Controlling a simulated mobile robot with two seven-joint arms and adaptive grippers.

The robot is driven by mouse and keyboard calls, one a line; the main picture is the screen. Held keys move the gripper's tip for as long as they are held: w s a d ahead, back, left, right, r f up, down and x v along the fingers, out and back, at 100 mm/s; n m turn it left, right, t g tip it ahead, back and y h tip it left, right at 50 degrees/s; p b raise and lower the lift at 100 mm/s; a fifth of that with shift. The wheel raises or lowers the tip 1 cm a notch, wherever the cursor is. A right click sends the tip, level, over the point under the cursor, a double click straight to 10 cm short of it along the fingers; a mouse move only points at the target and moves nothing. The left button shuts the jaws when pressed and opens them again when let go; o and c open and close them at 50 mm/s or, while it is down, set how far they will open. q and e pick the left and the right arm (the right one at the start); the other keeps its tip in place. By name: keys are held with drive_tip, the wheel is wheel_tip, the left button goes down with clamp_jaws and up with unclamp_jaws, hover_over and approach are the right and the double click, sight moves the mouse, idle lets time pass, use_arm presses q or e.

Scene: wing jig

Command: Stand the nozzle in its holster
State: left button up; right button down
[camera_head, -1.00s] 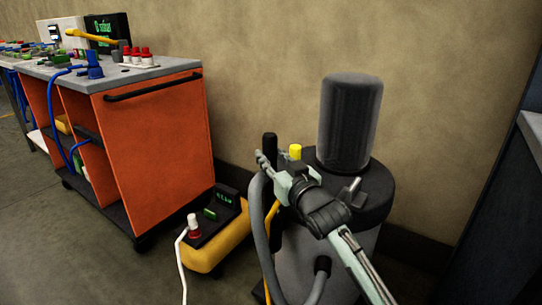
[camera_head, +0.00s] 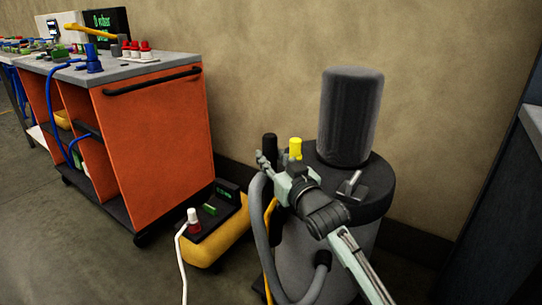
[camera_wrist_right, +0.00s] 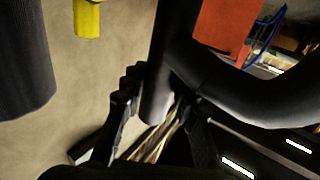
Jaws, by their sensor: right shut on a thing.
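The nozzle (camera_head: 269,144) is a black upright tube in the head view, left of the grey canister's rim. The bent grey hose (camera_head: 258,225) runs down from near it. My right gripper (camera_head: 266,163) is shut on the nozzle from the right. In the right wrist view, a dark tube (camera_wrist_right: 160,85) stands between my right gripper's fingers (camera_wrist_right: 150,105), with the thick hose curving off to the right. I cannot make out the holster clearly. My left gripper is not in view.
A grey canister (camera_head: 300,245) with a dark cylinder (camera_head: 350,115) on top stands under my right arm. A yellow-topped piece (camera_head: 295,148) is close to the gripper. A yellow box (camera_head: 222,240) sits on the floor beside an orange cart (camera_head: 155,145). A wall is behind.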

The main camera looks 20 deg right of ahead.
drive_tip(key=shift+f+b, duration=0.35)
drive_tip(key=shift+f, duration=0.55)
drive_tip(key=c, duration=1.1)
unclamp_jaws()
drive_tip(key=shift+f, duration=0.1)
drive_tip(key=shift+s, duration=0.15)
drive_tip(key=s+d, duration=0.1)
drive_tip(key=s, duration=1)
drive_tip(key=shift+s+d, duration=0.15)
drive_tip(key=shift+s, duration=0.2)
